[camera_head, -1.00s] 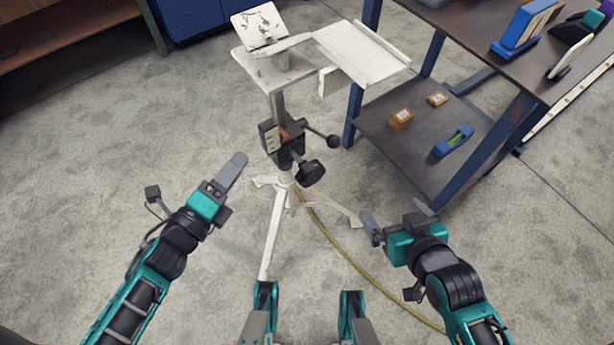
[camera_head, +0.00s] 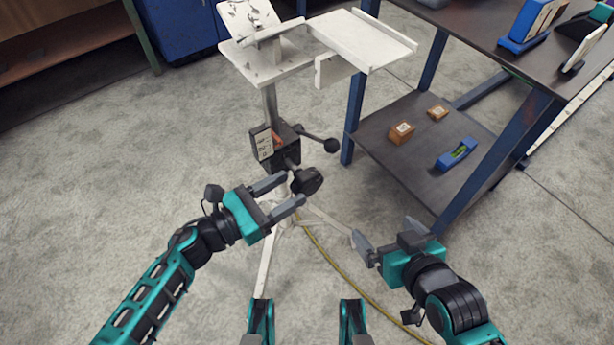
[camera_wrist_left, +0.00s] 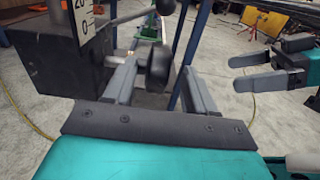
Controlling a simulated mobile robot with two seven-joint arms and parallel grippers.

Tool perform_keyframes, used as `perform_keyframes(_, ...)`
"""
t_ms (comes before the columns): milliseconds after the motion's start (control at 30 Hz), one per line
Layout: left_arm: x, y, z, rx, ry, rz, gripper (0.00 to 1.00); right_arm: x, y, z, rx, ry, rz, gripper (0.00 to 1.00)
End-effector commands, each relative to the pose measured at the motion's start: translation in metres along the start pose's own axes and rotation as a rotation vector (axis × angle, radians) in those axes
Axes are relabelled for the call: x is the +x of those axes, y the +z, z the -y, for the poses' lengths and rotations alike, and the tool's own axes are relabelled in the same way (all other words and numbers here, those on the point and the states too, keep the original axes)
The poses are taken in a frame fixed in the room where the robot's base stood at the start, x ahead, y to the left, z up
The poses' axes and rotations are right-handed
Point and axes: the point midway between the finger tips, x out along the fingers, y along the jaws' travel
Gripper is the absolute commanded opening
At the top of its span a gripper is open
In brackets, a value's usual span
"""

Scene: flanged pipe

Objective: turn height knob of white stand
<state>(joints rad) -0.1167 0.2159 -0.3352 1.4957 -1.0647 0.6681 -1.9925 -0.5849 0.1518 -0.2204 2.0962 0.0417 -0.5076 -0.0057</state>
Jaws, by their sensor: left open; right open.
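The white stand (camera_head: 285,72) stands on tripod legs, with a tilted plate and a tray on top. A dark clamp box with a scale (camera_head: 276,148) sits on its post. A black round knob (camera_head: 307,181) sticks out of the box's near side; a lever with a ball end (camera_head: 331,145) points right. My left gripper (camera_head: 286,190) is open, its fingertips close to the knob. In the left wrist view the knob (camera_wrist_left: 158,65) shows between the open fingers; contact cannot be told. My right gripper (camera_head: 366,248) is empty and open, low and right of the stand.
A blue-framed workbench (camera_head: 440,150) stands at the right, with small boxes (camera_head: 402,132) and a blue level (camera_head: 457,154) on its lower shelf. A yellow cable (camera_head: 345,276) runs over the floor. The concrete floor at left is clear.

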Motion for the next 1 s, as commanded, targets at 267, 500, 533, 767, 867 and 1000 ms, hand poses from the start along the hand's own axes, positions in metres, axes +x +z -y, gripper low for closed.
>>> perform_keyframes(267, 0.046, 0.0, -0.001, -0.003, 0.002, 0.002, 0.55, 0.002, 0.005, 0.001, 0.0, -0.002, 0.006, 1.0)
perform_keyframes(500, 0.057, 0.0, 0.0, -0.002, 0.001, 0.0, 0.55, 0.002, 0.005, 0.001, 0.002, -0.003, 0.007, 1.0)
perform_keyframes(533, 0.057, 0.0, 0.0, -0.002, 0.001, 0.0, 0.55, 0.002, 0.005, 0.001, 0.003, -0.003, 0.007, 1.0)
perform_keyframes(767, 0.057, 0.0, 0.0, -0.003, 0.001, 0.0, 0.51, 0.002, 0.003, 0.003, 0.011, -0.003, 0.004, 1.0)
perform_keyframes(867, 0.057, 0.0, 0.0, -0.003, 0.001, 0.0, 0.41, 0.002, 0.003, 0.003, 0.013, -0.003, 0.003, 1.0)
perform_keyframes(1000, 0.057, 0.0, 0.0, -0.003, 0.001, 0.0, 0.28, 0.002, 0.003, 0.003, 0.013, -0.003, 0.003, 1.0)
